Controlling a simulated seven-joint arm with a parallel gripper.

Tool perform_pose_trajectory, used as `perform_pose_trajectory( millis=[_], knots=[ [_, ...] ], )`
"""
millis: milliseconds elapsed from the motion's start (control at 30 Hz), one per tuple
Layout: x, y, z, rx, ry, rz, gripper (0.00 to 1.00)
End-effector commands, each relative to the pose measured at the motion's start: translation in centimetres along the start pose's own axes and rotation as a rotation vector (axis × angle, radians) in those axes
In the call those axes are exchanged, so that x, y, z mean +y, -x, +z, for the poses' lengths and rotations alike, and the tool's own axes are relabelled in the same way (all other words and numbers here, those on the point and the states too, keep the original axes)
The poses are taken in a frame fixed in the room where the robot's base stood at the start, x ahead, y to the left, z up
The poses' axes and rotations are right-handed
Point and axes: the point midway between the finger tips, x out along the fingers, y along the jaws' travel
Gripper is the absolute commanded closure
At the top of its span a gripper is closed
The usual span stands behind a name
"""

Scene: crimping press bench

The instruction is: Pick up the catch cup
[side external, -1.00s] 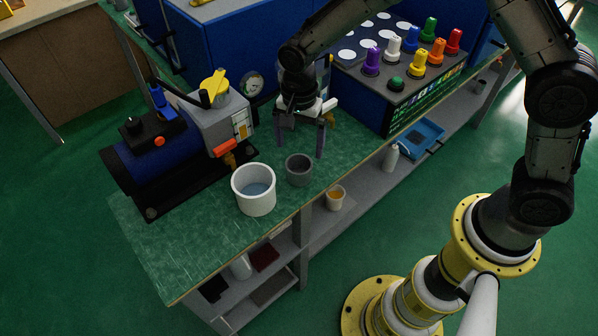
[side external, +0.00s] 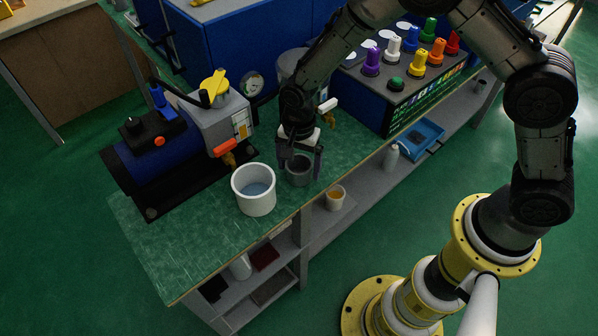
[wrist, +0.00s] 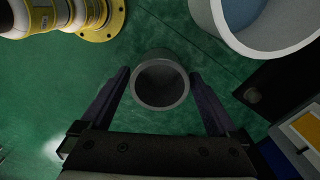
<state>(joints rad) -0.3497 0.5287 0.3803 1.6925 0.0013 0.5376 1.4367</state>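The small grey cup, which I take to be the catch cup (side external: 298,176), stands upright on the green bench top (side external: 200,240). It sits just right of a larger white bucket (side external: 255,200). My gripper (side external: 301,166) is over the cup, pointing down, with one finger on each side. In the wrist view the cup (wrist: 161,103) lies between the two open fingers (wrist: 158,75), its round mouth facing the camera. Small gaps show between the fingers and the cup wall. The cup looks empty.
The white bucket (wrist: 262,47) is close beside the cup and holds bluish liquid. A blue and grey machine with an orange-handled tap (side external: 224,148) stands left. A control box with coloured knobs (side external: 390,100) is at back right. The bench's front edge is near.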

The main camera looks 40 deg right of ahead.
Motion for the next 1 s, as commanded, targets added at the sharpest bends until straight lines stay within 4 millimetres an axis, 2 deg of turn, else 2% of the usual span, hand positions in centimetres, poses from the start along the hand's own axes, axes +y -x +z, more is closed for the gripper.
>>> perform_pose_trajectory(
  millis=[33,67,433,767,933,1000],
  knots=[
    [0.0,0.0,0.0,0.0,0.0,0.0,0.16],
    [0.0,0.0,0.0,0.0,0.0,0.0,0.22],
    [0.0,0.1,0.0,0.0,0.0,-0.001,0.88],
    [-0.1,0.4,0.0,0.0,0.0,-0.002,0.9],
    [-0.1,1.7,0.0,0.001,0.0,-0.002,0.9],
    [-0.1,2.8,0.0,0.001,0.0,-0.004,0.9]
  ],
)
